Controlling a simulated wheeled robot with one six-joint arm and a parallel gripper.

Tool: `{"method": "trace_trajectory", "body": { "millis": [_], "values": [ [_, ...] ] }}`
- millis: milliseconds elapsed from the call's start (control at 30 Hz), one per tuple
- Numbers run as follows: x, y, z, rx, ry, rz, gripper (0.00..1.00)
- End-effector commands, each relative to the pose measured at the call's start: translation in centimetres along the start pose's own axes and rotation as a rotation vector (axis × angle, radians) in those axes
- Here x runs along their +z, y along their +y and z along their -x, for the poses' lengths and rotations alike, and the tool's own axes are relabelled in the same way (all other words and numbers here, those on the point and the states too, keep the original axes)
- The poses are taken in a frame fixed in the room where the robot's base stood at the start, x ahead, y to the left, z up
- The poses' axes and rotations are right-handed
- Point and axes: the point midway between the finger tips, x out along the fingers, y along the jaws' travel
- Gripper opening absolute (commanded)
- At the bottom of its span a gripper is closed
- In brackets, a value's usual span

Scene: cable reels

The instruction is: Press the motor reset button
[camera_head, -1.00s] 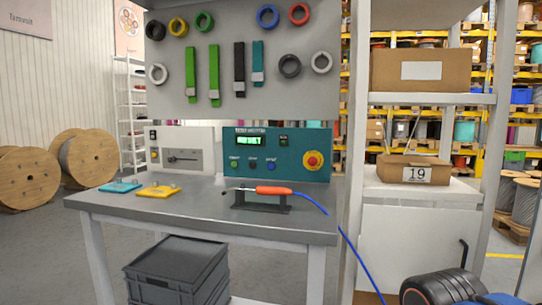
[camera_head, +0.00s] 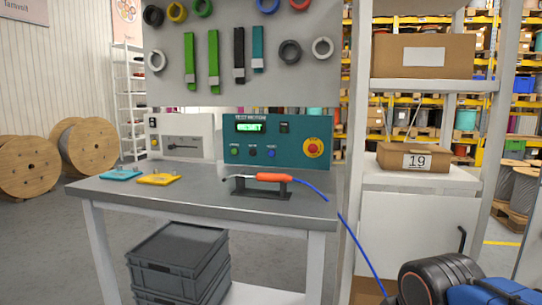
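A teal motor test panel (camera_head: 289,139) stands at the back of the grey workbench. It carries a lit green display (camera_head: 251,127) and a row of small buttons: a green one (camera_head: 234,150), a dark one (camera_head: 252,151) and a blue one (camera_head: 271,152). A red mushroom button on a yellow ring (camera_head: 313,148) sits at the right. The small labels are too blurred to read, so I cannot tell which button is the reset. My gripper is not visible.
An orange-handled tool (camera_head: 273,177) rests on a dark stand in front of the panel, its blue cable (camera_head: 350,235) trailing off the bench's right side. Teal (camera_head: 120,174) and yellow (camera_head: 158,179) plates lie at left. A shelf with boxes (camera_head: 414,156) stands right.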

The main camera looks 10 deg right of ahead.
Motion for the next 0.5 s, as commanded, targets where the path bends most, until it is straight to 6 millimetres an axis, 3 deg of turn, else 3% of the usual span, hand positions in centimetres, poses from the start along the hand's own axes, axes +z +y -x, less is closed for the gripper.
{"method": "trace_trajectory", "body": {
  "millis": [33,133,167,500],
  "values": [
    [0.0,0.0,0.0,0.0,0.0,0.0,0.28],
    [0.0,0.0,0.0,0.0,0.0,0.0,0.04],
    [0.0,0.0,0.0,0.0,0.0,0.0,0.0],
    [0.0,0.0,0.0,0.0,0.0,0.0,0.0]
  ]
}}
